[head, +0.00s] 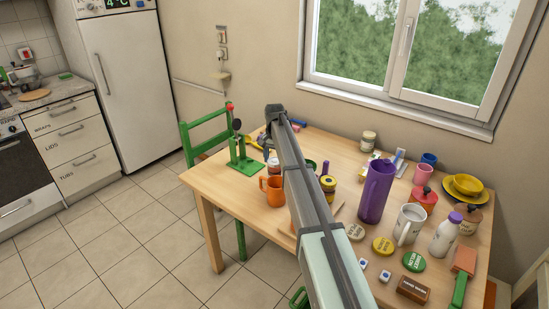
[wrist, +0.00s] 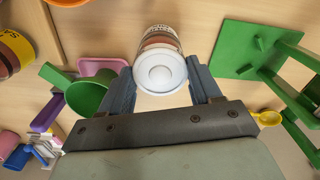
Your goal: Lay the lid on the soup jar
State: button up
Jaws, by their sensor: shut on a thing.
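In the wrist view my gripper (wrist: 162,88) has its two fingers on either side of a white round lid (wrist: 160,74) with a raised middle, and is shut on it. Directly beyond the lid is a jar (wrist: 158,38) with a brown band and printed label, lined up with it. I take this for the soup jar, but its label is not readable. I cannot tell whether the lid is seated on the jar or just above it.
A green stand (head: 240,158) and an orange mug (head: 271,188) are close by. A yellow jar (head: 329,183) and purple pitcher (head: 376,190) stand to the right. Loose beige (head: 355,231), yellow (head: 383,245) and green (head: 414,261) lids lie towards the front.

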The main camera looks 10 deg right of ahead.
aim_at(275, 161)
jog(key=shift+f, duration=0.4)
jog(key=o, duration=1.1)
jog(key=shift+r, duration=0.15)
jog(key=shift+r, duration=2.35)
notch_tip(275, 161, up, 14)
jog(key=shift+f, duration=0.1)
